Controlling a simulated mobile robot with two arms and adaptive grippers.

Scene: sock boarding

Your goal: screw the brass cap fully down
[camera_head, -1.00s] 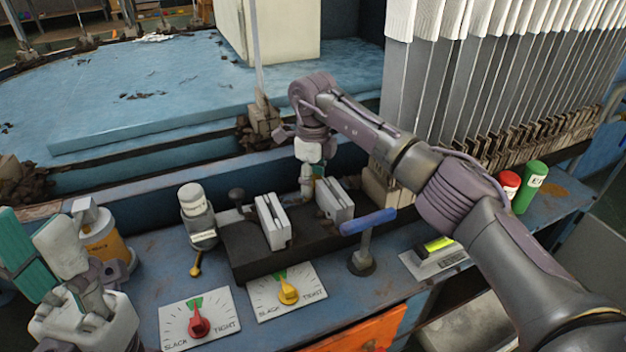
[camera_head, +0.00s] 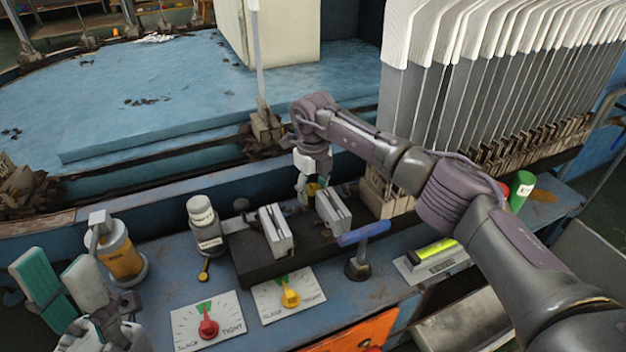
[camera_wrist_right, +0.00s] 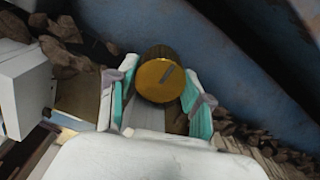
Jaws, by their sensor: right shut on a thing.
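The brass cap (camera_wrist_right: 160,80) shows in the right wrist view as a round gold disc with a grey mark on its face. My right gripper (camera_wrist_right: 160,98) is shut on it, with a teal-padded finger on either side. In the head view my right gripper (camera_head: 305,183) points down at the back of the dark block, and its fingers mostly hide the cap. What lies under the cap is hidden, so its seating cannot be told. My left gripper (camera_head: 56,268) is open and empty at the lower left, its fingers apart.
The dark block (camera_head: 255,268) carries two pale upright plates. A white-capped bottle (camera_head: 204,222), an amber jar (camera_head: 122,256), a blue-handled lever (camera_head: 362,246) and two dials (camera_head: 208,325) stand around it. A rack of boards (camera_head: 480,100) rises behind my right arm.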

